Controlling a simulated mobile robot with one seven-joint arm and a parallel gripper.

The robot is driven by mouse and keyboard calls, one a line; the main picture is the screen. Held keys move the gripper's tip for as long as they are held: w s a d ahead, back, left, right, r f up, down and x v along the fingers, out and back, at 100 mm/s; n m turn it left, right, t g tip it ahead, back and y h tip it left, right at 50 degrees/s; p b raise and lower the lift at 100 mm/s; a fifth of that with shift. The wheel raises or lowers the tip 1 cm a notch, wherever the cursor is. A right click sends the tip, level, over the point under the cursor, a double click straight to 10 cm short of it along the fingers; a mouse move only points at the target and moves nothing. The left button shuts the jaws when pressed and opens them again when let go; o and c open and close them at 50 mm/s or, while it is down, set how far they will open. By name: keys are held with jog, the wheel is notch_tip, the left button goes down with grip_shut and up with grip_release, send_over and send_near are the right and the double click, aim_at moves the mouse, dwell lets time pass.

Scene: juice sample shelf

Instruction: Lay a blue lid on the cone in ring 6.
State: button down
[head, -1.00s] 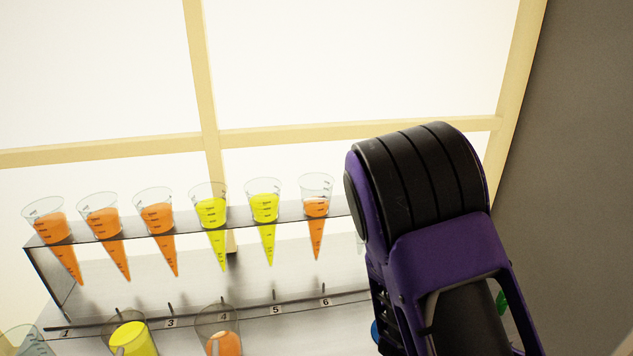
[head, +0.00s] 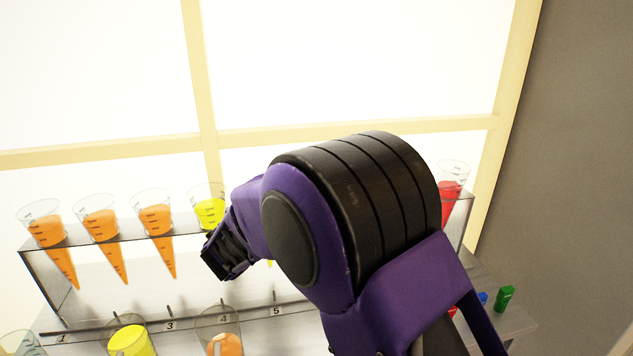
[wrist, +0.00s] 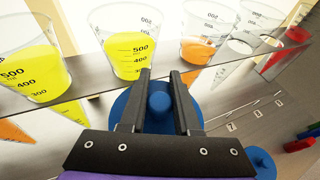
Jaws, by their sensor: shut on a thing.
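My gripper (wrist: 158,98) is shut on the knob of a blue lid (wrist: 158,128), seen from above in the wrist view. The lid hangs in front of the shelf edge, below and right of a yellow cone (wrist: 125,55). The orange cone in ring 6 (wrist: 200,50) stands to the right of that yellow cone, open at the top, apart from the lid. In the head view my gripper (head: 227,264) is in front of the shelf below the yellow cone in ring 4 (head: 209,208). My arm hides rings 5 and 6 and the lid there.
Three orange cones (head: 103,226) fill the left rings. A red cone (head: 450,195) stands at the right end. Yellow (head: 130,340) and orange (head: 225,344) beakers stand at front. The shelf plate (wrist: 95,93) is close to the gripper.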

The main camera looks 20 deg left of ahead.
jog(key=a+r+n+g+y, duration=0.4)
jog(key=a+r+n+y, duration=0.3)
jog(key=a+r, duration=0.6)
jog(key=w+d+r+n+g+y, duration=0.2)
jog(key=w+d, duration=0.5)
jog(key=w, duration=0.1)
jog(key=w+d+r+n+g+y, duration=0.1)
jog(key=w+d+r+n+g, duration=0.1)
jog(key=w+d, duration=0.55)
jog(key=f+b, duration=0.1)
jog(key=f, duration=0.1)
jog(key=d+f+b, duration=0.1)
jog(key=f, duration=0.2)
jog(key=shift+f, duration=0.35)
jog(key=shift+f+b, duration=0.55)
jog(key=shift+f, duration=1.8)
jog(key=shift+f, duration=0.1)
